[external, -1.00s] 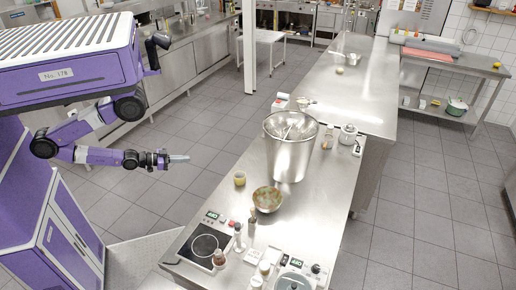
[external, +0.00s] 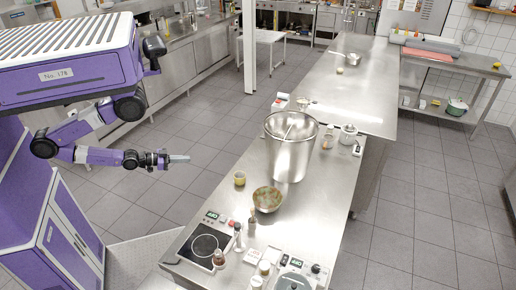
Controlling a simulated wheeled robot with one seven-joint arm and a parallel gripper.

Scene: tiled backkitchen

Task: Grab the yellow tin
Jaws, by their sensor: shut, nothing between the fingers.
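A small yellow tin (external: 240,179) stands upright on the steel counter (external: 318,208), near its left edge. It is left of and a little behind a patterned bowl (external: 267,199). My gripper (external: 189,158) is shut and empty. It reaches out level over the floor side, left of the counter and apart from the tin. Nothing hides the tin in this view.
A large steel pot (external: 291,150) stands behind and right of the tin. A black hot plate (external: 204,243), several bottles and a scale (external: 293,282) fill the counter's near end. Open tiled floor lies left of the counter.

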